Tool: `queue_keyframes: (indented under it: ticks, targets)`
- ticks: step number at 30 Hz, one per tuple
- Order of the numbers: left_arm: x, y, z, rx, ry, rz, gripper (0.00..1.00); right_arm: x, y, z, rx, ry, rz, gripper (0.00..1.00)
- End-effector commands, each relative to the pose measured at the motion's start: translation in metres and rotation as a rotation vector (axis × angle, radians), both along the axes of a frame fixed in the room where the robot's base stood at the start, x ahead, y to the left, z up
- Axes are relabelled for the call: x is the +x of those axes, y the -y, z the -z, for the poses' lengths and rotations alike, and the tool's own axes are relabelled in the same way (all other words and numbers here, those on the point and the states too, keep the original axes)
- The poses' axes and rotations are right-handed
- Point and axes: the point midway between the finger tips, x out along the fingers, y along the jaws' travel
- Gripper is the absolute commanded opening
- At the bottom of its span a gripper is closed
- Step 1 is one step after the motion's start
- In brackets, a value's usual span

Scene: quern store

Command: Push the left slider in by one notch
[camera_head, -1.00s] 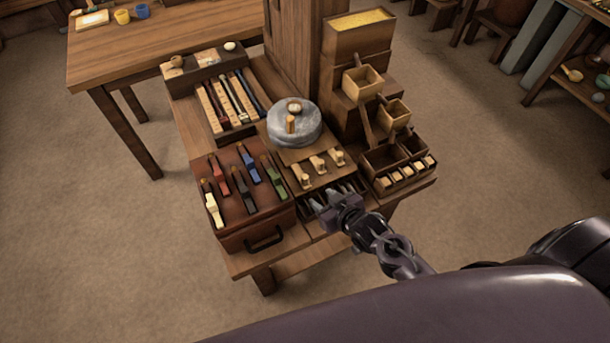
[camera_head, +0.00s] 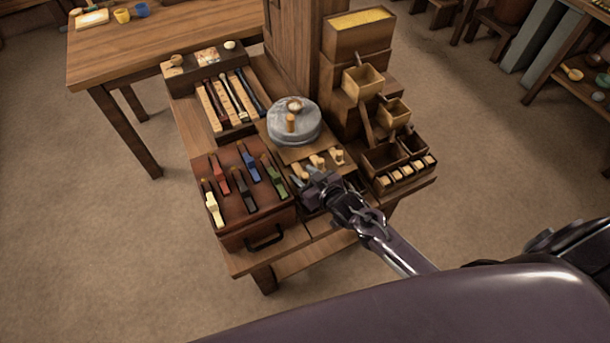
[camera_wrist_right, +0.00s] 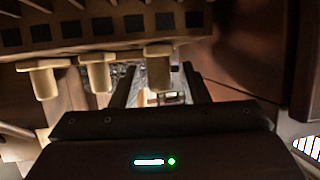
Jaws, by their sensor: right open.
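Three pale wooden slider knobs stand in a row in front of the round grey quern stone (camera_head: 294,121). The right wrist view shows the row reversed. There the left slider's knob (camera_wrist_right: 158,68) is at the right end, lined up between the open fingers of my right gripper (camera_wrist_right: 157,85). The other knobs (camera_wrist_right: 97,72) lie outside the fingers. I cannot tell whether anything touches. My left gripper is not in view.
A red-brown box (camera_head: 225,231) with several coloured sliders and a black handle stands close left of the gripper. Stepped wooden bins (camera_head: 382,160) stand to the right. A rack of long striped bars (camera_head: 230,100) is behind left.

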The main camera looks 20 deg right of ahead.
Motion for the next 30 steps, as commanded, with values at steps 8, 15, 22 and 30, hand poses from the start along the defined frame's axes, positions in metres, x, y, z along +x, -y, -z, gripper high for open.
queue_keyframes:
  ticks: [8,15,22,30]
  targets:
    - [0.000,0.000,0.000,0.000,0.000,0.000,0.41,0.000,0.000,0.000,0.000,0.000,0.000,0.23]
    - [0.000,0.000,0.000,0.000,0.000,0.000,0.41,0.000,0.000,0.000,0.000,0.000,0.000,0.00]
    - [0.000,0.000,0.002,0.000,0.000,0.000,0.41,0.005,0.000,0.000,0.000,0.002,0.001,0.00]
    - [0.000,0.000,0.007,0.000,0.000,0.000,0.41,0.025,-0.003,0.000,0.001,0.000,0.000,0.00]
